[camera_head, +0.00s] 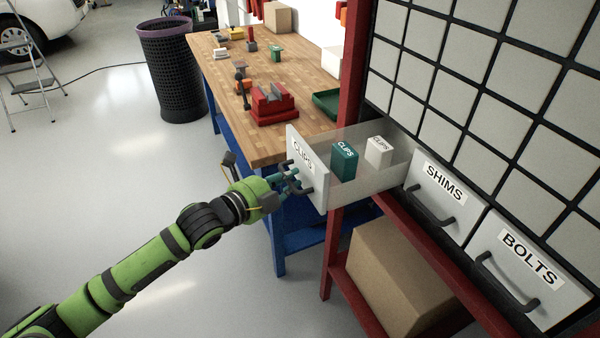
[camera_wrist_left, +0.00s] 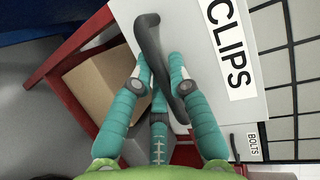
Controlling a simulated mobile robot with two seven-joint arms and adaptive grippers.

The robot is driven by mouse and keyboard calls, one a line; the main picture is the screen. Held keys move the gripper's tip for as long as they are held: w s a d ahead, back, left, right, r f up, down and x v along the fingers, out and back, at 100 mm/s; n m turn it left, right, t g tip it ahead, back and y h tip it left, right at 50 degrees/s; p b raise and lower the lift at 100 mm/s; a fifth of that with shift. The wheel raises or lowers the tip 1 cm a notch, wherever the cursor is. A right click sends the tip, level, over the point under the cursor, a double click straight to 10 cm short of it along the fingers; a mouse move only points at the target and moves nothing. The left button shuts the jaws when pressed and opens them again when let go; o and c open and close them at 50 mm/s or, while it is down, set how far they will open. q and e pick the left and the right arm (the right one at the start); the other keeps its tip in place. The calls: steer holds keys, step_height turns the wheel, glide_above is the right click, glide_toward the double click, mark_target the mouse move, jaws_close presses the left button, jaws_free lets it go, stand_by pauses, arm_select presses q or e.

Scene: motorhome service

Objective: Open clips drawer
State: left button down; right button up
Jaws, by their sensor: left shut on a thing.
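The clips drawer (camera_head: 312,176) is pulled well out of the red-framed cabinet. Its front carries a CLIPS label, which also shows in the left wrist view (camera_wrist_left: 229,50). Inside it stand a green CLIPS box (camera_head: 344,163) and a white CLIPS box (camera_head: 379,151). My left gripper (camera_head: 288,180) is shut on the dark drawer handle (camera_wrist_left: 153,47), with its teal fingers on both sides of the bar in the left wrist view. My right gripper is in neither view.
The closed SHIMS drawer (camera_head: 443,196) and BOLTS drawer (camera_head: 527,270) sit to the right. A cardboard box (camera_head: 400,275) stands on the shelf below. A wooden workbench (camera_head: 225,90) with a red vise (camera_head: 271,104) is behind the drawer.

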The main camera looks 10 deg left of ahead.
arm_select(q)
steer(key=shift+s+a, duration=0.2)
stand_by(0.3)
steer(key=c, duration=1.4)
jaws_free()
steer(key=shift+v, duration=6)
